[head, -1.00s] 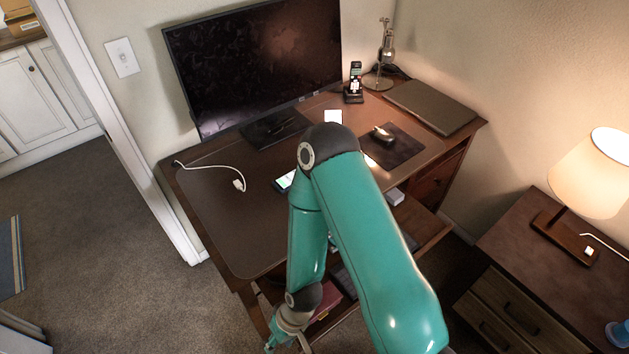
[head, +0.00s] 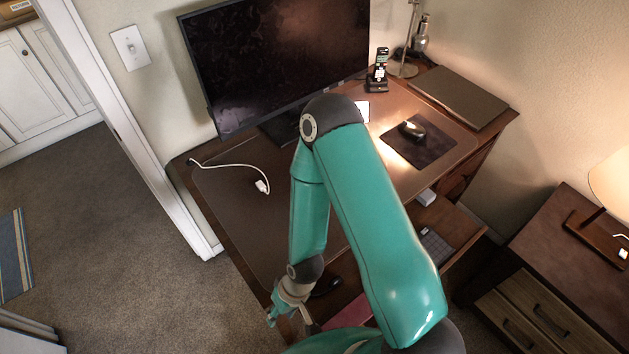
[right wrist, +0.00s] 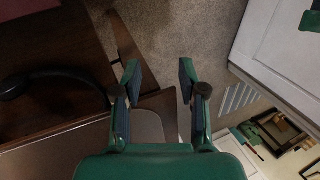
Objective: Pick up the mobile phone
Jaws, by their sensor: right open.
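The mobile phone does not show now; my right arm covers the part of the desk blotter (head: 232,205) where a small lit screen lay earlier. My right gripper (head: 290,320) hangs low over the front left edge of the desk. In the right wrist view the gripper (right wrist: 159,80) is open, with nothing between its fingers. Carpet and the desk's edge show beyond the fingers. My left gripper is in neither view.
A monitor (head: 285,60), a docked cordless handset (head: 378,70), a white cable (head: 235,166), a mouse (head: 412,130) and a closed laptop (head: 458,97) are on the desk.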

